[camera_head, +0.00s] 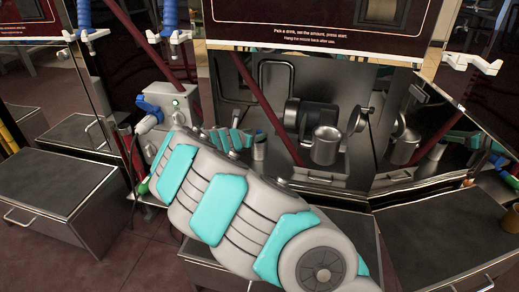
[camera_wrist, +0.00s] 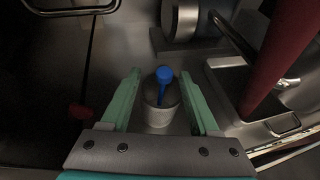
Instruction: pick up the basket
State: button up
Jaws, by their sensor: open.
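I cannot make out a clear basket in either view. A small brown object (camera_head: 511,220) stands on the metal top at the right edge of the head view, cut off by the frame; I cannot tell whether it is the basket. My gripper (camera_wrist: 160,74) is open, its two green fingers apart. A pale grey cylinder (camera_wrist: 158,115) with a blue piece (camera_wrist: 164,80) at its top shows between the fingers in the wrist view; I cannot tell whether they touch it. My arm hides part of the counter in the head view.
A metal mug (camera_head: 325,146) is below a dark machine part (camera_head: 308,114) in the mirrored alcove. A grey box (camera_head: 181,102) with a blue nozzle (camera_head: 149,113) is left of my arm. Metal drawer units (camera_head: 62,190) stand at both sides. A dark red bar (camera_wrist: 279,65) is right of my gripper.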

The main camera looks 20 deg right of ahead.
jog(key=shift+d+b+x, duration=0.2)
jog(key=shift+b+x, duration=0.3)
jog(key=shift+x, duration=2.2)
jog(key=shift+s+r, duration=0.1)
jog(key=shift+s, duration=0.1)
grip_shut()
